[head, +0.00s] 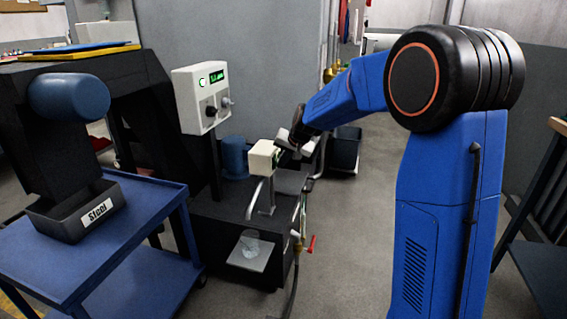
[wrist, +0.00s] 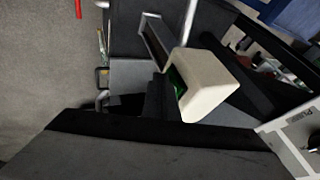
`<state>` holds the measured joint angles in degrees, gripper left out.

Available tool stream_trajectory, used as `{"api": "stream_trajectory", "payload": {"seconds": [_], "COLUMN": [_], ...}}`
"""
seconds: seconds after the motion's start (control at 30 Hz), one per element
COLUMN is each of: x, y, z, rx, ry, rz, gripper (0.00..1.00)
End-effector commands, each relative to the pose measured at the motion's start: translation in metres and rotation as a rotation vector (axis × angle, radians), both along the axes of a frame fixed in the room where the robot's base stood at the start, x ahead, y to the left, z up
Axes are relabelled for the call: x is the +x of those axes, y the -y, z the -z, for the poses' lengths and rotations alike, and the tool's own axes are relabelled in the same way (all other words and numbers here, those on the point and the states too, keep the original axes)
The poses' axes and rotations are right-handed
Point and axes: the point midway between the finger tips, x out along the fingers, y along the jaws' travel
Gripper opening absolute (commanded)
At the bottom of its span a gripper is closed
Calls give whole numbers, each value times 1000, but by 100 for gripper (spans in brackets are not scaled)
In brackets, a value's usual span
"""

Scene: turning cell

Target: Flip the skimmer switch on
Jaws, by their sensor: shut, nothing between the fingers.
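A small cream box (head: 262,157) stands on a thin post over the dark tank unit (head: 215,215) in the head view. It also shows in the wrist view (wrist: 212,86), with a green part (wrist: 176,82) on its open-looking side, which I take to be the switch. My gripper (head: 281,148) is shut and empty, at the right side of the box, fingers toward it. In the wrist view the dark fingertips (wrist: 163,98) are right beside the green part and hide some of it. I cannot tell whether they touch it or which way the switch is set.
A white control panel (head: 202,95) with a green display and knobs stands behind left. A blue cart (head: 150,205) with a bin labelled Steel (head: 85,215) is at the left. Floor is open in front.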

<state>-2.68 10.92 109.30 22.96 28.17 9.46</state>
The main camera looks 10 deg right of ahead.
Motion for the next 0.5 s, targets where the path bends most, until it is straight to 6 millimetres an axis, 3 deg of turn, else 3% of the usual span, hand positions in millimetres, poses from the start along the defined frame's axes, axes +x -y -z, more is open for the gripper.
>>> {"api": "stream_trajectory", "payload": {"seconds": [0.5], "x": [2], "y": [-4], "z": [-2], "rx": [0], "ry": [2], "rz": [-1], "gripper": [0]}}
